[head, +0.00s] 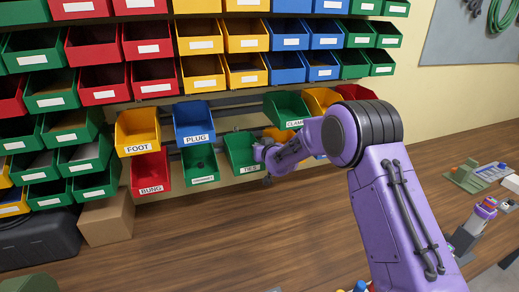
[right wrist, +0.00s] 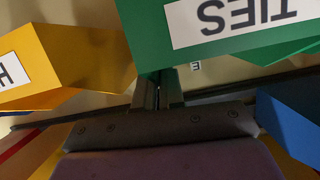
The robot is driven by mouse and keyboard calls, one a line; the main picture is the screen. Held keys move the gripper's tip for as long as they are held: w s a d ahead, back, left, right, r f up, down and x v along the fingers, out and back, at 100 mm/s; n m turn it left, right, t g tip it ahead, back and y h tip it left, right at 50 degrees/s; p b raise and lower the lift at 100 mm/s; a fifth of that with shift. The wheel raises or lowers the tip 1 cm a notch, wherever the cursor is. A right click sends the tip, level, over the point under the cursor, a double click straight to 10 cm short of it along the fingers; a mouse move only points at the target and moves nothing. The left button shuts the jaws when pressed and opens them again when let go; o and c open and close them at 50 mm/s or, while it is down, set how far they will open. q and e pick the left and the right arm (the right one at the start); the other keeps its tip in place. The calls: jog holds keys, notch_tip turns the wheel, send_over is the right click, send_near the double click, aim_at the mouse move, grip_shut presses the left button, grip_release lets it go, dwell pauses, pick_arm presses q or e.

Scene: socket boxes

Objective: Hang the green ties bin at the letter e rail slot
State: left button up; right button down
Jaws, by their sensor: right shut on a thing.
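The green ties bin (head: 239,148) is in front of the lower rail rows, right of another green bin whose label I cannot read. In the right wrist view its TIES label (right wrist: 240,20) shows upside down. My right gripper (head: 261,153) is shut on the ties bin; in the right wrist view its fingers (right wrist: 158,92) meet the bin's edge. A small letter e tag (right wrist: 195,66) shows on the rail just beside the bin. Whether the bin touches the rail is hidden. My left gripper is not in view.
The yellow FOOT bin (head: 138,130), blue PLUG bin (head: 194,122), red BUNG bin (head: 150,172) and green CLAMP bin (head: 287,108) hang nearby. A cardboard box (head: 107,220) stands on the wooden bench (head: 230,245). The bench below the ties bin is clear.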

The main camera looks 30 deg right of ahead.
jog(key=c, duration=1.2)
grip_release()
jog(key=shift+o, duration=0.2)
jog(key=shift+s+a, duration=0.1)
jog(key=shift+s, duration=0.2)
jog(key=b+v, duration=0.3)
jog(key=v, duration=0.7)
jog(key=shift+r, duration=0.1)
